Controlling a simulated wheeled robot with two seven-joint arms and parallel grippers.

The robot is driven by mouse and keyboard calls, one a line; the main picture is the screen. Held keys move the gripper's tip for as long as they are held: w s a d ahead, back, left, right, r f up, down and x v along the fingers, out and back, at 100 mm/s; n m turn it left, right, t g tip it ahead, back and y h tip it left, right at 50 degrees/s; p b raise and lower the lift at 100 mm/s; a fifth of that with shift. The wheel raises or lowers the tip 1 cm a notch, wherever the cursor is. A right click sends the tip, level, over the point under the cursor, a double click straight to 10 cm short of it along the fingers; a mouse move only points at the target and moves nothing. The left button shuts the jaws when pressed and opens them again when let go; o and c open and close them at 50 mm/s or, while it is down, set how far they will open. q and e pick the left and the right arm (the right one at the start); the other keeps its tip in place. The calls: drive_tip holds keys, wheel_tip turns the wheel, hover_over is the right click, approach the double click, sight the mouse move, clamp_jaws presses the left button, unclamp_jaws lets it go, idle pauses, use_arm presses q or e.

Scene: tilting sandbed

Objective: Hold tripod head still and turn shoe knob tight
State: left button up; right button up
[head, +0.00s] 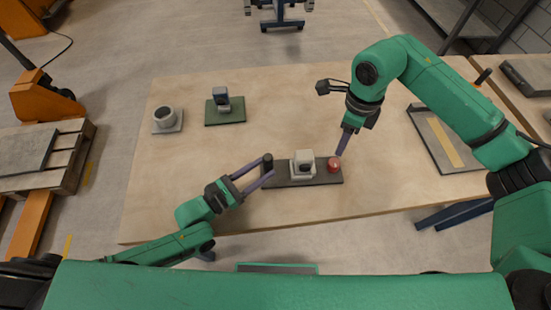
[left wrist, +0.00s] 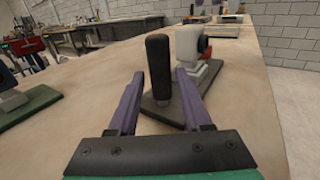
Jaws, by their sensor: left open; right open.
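The tripod head is a pale block (head: 303,164) on a dark base plate (head: 290,180), with an upright black handle (head: 267,160) at its left end and a round red knob (head: 334,165) at its right. My left gripper (head: 264,172) is open at the handle. In the left wrist view the handle (left wrist: 159,70) stands between the two purple fingers, with gaps on both sides; the pale block (left wrist: 188,48) and part of the red knob (left wrist: 207,45) show behind. My right gripper (head: 342,149) is open, pointing down just above and right of the knob; its fingers overlap in the head view.
A green pad with a dark device (head: 221,98) and a grey cup on a plate (head: 164,117) stand at the back left of the wooden table (head: 200,150). A dark tray (head: 424,127) lies at the right. The table's middle back is clear.

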sight(335, 162)
use_arm(q)
drive_tip(key=x, duration=0.5)
drive_tip(key=shift+w+d, duration=0.2)
drive_tip(key=shift+d, duration=0.1)
drive_tip(key=shift+c, duration=0.3)
clamp_jaws()
use_arm(e)
drive_tip(key=o, duration=0.4)
wheel_tip(335, 162, down, 10)
drive_tip(key=n, duration=0.9)
drive_tip(key=shift+r, duration=0.15)
clamp_jaws()
